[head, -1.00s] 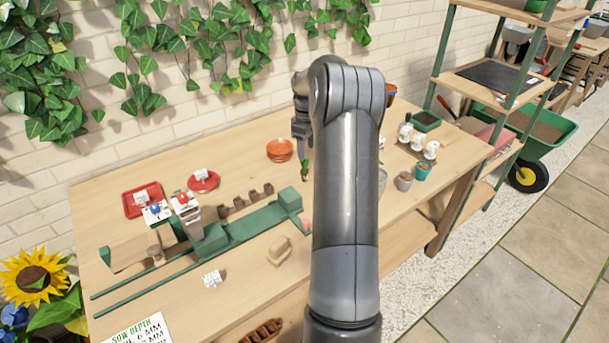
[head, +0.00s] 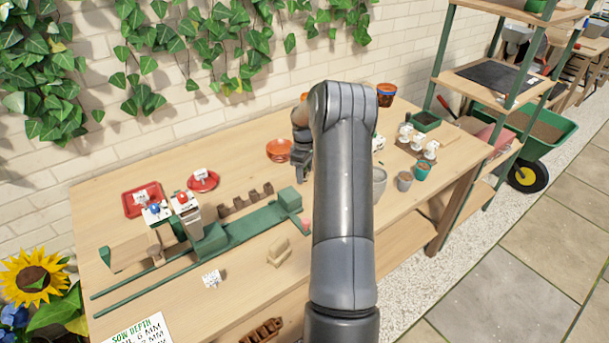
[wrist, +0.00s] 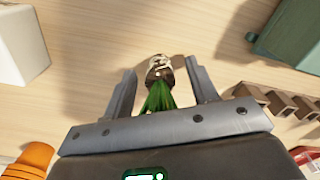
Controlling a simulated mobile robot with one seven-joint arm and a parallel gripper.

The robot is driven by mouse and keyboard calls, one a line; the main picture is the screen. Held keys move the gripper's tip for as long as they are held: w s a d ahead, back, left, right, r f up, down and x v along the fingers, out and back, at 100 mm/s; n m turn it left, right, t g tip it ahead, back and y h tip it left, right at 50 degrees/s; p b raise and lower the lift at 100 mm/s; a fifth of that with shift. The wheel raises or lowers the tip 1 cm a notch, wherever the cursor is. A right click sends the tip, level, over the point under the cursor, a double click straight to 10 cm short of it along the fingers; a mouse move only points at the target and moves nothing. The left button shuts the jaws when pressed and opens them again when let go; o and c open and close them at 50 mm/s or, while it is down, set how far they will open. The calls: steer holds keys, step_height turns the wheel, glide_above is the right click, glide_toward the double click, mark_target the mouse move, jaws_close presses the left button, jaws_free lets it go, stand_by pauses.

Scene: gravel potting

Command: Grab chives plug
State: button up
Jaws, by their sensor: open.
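The chives plug shows in the wrist view as a brown root plug (wrist: 157,68) with green leaves (wrist: 158,98) pointing toward the gripper's base. My gripper (wrist: 160,70) is open, with one finger on each side of the plug. Small gaps show between the plug and both fingers, so it is not clasped. In the head view my gripper (head: 302,172) is low over the table behind my arm, and the plug is hidden there.
A row of small brown holders (head: 245,200) and a green rail (head: 255,223) lie to the left and front. A grey pot (head: 378,182) is to the right. In the wrist view a green block (wrist: 290,35) and white block (wrist: 18,45) flank the plug.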

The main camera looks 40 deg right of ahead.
steer(key=shift+c, duration=0.2)
steer(key=c, duration=1)
steer(key=shift+r, duration=0.15)
